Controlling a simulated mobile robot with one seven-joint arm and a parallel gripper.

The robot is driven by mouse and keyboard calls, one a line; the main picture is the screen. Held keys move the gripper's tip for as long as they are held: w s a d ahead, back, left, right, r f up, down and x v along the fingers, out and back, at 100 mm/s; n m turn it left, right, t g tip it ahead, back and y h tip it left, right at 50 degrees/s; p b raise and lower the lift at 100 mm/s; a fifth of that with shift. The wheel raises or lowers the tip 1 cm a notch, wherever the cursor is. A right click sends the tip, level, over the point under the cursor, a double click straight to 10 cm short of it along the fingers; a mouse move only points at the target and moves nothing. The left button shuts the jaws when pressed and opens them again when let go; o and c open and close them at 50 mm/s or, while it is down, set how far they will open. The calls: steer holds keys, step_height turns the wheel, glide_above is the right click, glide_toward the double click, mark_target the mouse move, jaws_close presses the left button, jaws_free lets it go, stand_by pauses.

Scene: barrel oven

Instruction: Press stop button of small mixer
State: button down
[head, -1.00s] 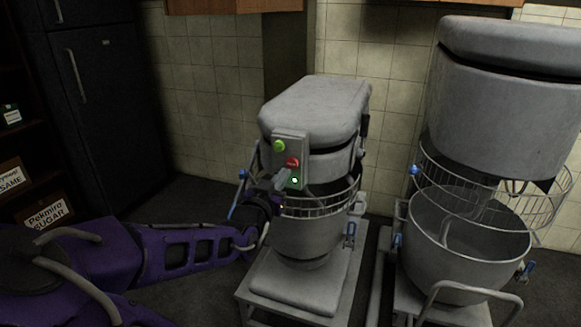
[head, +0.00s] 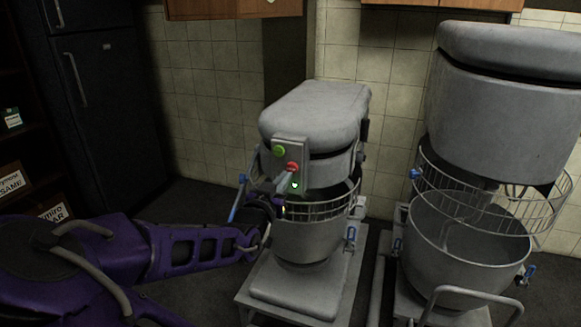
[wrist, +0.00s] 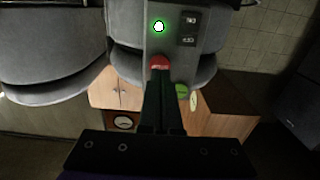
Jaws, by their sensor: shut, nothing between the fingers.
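The small mixer (head: 312,115) stands in the middle of the head view, grey, with a control panel on its front. The panel has a green button (head: 279,151), a red stop button (head: 292,167) below it, and a lit green indicator (head: 295,185). My gripper (head: 288,175) is shut and empty, its tips at the red button. In the wrist view the closed fingers (wrist: 161,75) reach up to the red button (wrist: 159,62) and overlap its lower edge. I cannot tell how far the button is pressed in. The indicator (wrist: 158,27) glows green there too.
A larger mixer (head: 505,100) with a wire guard and bowl (head: 425,235) stands to the right. A dark fridge (head: 115,100) is at the left, beside a shelf with labelled boxes (head: 12,182). A blue lever (head: 238,200) sits at the small mixer's left side.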

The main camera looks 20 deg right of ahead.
steer(key=shift+p+v, duration=1.25)
steer(key=shift+v, duration=1.6)
